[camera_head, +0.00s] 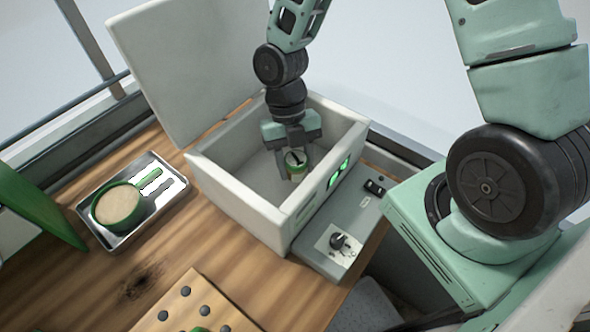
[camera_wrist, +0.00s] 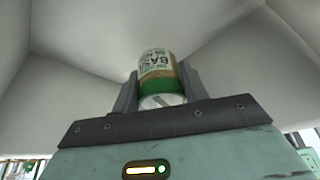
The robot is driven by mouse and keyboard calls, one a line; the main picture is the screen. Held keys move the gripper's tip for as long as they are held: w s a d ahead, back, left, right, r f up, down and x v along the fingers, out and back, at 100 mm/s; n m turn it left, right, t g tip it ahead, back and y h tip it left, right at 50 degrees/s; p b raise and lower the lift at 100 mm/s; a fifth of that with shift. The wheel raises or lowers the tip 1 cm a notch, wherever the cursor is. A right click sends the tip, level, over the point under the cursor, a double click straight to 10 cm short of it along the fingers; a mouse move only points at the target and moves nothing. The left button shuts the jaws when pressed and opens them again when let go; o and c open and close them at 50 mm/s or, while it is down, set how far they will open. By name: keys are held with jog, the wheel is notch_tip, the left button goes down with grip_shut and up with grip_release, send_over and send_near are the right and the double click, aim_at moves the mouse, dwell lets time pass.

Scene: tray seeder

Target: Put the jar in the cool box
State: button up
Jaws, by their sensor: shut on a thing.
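The cool box (camera_head: 230,198) is a white open-topped box on the wooden bench, with its lid (camera_head: 180,65) standing open at the back left. My gripper (camera_head: 297,160) reaches down inside the box near its right wall. It is shut on the jar (camera_head: 296,165), a small jar with a green band and a printed label. In the wrist view the jar (camera_wrist: 158,68) sits between the two fingers, its label reading upside down, with the white inside walls around it. I cannot tell whether the jar touches the box floor.
A metal tray (camera_head: 119,243) with a green-rimmed bowl (camera_head: 118,206) stands to the left. A wooden block with dark holes (camera_head: 186,291) lies at the front. A grey control panel with a knob (camera_head: 338,242) adjoins the box's right side.

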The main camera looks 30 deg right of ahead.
aim_at(296, 172)
jog(key=shift+f, duration=1.65)
jog(key=shift+f, duration=0.1)
jog(key=o, duration=1.1)
